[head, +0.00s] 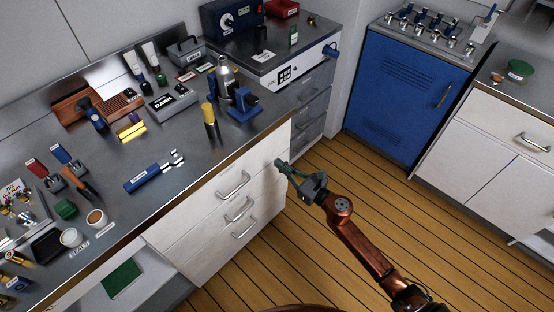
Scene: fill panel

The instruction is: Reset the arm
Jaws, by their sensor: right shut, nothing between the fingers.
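My right arm (358,238) comes in from the lower right and reaches up and left over the wooden floor. Its gripper (280,165) is shut and empty. It is near the right end of the white drawer front, below the worktop edge; I cannot tell whether it touches the front. My left gripper is not in view.
A metal worktop (185,207) on the left holds many small items, including a blue tool (150,174), a blue vise (243,106) and a yellow-topped dark object (210,120). White drawers (235,215) lie below. A blue cabinet (405,85) stands at the back. The wooden floor (345,175) is clear.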

